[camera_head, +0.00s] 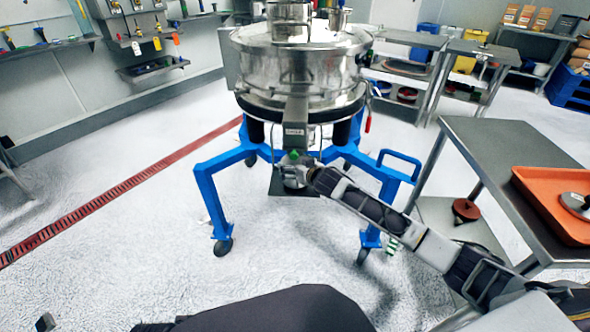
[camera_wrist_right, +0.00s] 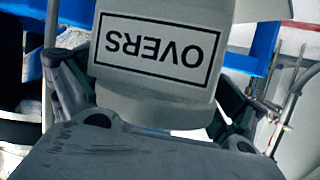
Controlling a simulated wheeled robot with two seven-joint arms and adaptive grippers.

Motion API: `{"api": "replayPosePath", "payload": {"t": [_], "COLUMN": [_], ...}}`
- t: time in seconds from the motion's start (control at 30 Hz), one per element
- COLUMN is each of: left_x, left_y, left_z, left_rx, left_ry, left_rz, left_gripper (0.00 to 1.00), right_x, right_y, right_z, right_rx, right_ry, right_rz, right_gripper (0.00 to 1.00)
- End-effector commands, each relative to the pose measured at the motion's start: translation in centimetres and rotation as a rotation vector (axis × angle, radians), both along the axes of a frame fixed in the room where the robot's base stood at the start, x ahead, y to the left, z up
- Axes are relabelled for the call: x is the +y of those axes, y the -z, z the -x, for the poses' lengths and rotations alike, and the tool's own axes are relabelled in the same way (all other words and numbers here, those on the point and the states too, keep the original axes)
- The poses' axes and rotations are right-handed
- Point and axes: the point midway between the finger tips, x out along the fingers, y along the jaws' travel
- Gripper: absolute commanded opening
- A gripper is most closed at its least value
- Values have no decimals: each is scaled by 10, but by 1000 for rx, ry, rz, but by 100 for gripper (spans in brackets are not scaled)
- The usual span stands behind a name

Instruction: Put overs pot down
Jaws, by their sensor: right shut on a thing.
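The overs pot (camera_head: 293,178) is a small metallic pot at the front of the steel sifter (camera_head: 300,75), under its front spout (camera_head: 296,112). A grey plate (camera_head: 279,186) shows just below the pot; I cannot tell whether the pot touches it. My right gripper (camera_head: 306,175) reaches in from the right and is shut on the pot. In the right wrist view the pot (camera_wrist_right: 160,48) fills the space between the fingers (camera_wrist_right: 150,92), its OVERS label upside down. The pot's base is hidden there. My left gripper is not in view.
The sifter stands on a blue wheeled frame (camera_head: 209,190), with legs either side of the pot. A steel table (camera_head: 500,140) at right carries an orange tray (camera_head: 535,190) with a metal lid-like item (camera_head: 577,204). Open floor (camera_head: 120,250) lies to the left.

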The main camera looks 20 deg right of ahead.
Motion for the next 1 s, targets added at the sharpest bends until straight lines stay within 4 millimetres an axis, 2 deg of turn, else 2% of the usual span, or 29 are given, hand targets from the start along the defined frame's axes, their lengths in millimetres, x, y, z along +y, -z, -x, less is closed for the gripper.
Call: {"api": "replayPosePath", "payload": {"t": [0.07,0.1,0.23,0.4,0.73,0.77,1.0], "left_x": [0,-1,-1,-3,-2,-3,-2], "left_y": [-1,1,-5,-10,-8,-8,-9], "left_z": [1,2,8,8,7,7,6], "left_rx": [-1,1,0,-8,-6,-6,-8], "left_ry": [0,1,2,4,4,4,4], "left_rz": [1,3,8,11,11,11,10], "left_gripper": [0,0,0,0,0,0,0], "right_x": [1,1,1,1,1,1,1], "right_y": [0,7,14,15,17,17,17], "right_z": [-6,-5,-4,-4,-4,-4,-4], "right_rx": [-2,0,0,-1,-1,0,0], "right_ry": [0,-1,-1,-1,-1,-2,-2], "right_rz": [1,2,1,0,0,1,1], "right_gripper": [69,69,69,69,69,98,100]}}
